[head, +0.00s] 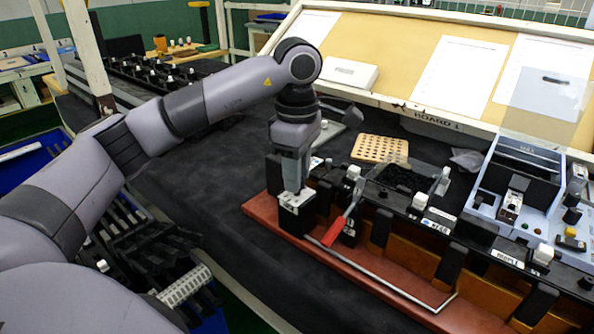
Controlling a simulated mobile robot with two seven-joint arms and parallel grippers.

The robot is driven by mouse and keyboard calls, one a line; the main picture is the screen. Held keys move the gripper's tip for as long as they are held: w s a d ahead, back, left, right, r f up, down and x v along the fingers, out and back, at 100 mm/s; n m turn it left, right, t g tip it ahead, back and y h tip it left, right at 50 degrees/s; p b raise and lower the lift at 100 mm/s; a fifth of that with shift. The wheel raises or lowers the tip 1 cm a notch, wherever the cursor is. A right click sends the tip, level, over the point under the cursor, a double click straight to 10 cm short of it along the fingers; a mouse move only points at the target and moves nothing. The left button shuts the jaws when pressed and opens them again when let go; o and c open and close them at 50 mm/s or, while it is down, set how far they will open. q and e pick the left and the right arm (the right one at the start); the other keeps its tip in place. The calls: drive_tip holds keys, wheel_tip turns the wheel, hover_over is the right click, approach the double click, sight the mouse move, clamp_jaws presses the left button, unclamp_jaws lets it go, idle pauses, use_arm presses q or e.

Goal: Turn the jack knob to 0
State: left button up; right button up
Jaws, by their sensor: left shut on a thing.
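My left gripper (296,205) points down at the left end of the long red-based fixture (350,277). It is shut on a small part there that its fingers mostly hide; this appears to be the jack knob. I cannot read the knob's setting or any 0 mark. A lever with a red grip (334,231) stands just right of the gripper, with a thin bent metal rod (385,282) along the fixture's front. My right gripper is not in view.
Black clamps with white knobs (420,201) line the fixture. A perforated tan block (380,149) and a dark-filled tray (403,180) lie behind it. A grey control box (515,190) stands at right. The dark bench top (205,165) is clear left of the fixture.

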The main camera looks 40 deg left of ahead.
use_arm(q)
drive_tip(key=shift+r+m, duration=0.1)
drive_tip(key=shift+m, duration=0.3)
drive_tip(key=o, duration=1.1)
drive_tip(key=shift+c, duration=0.2)
wheel_tip(320, 180, up, 7)
drive_tip(key=shift+r, duration=0.1)
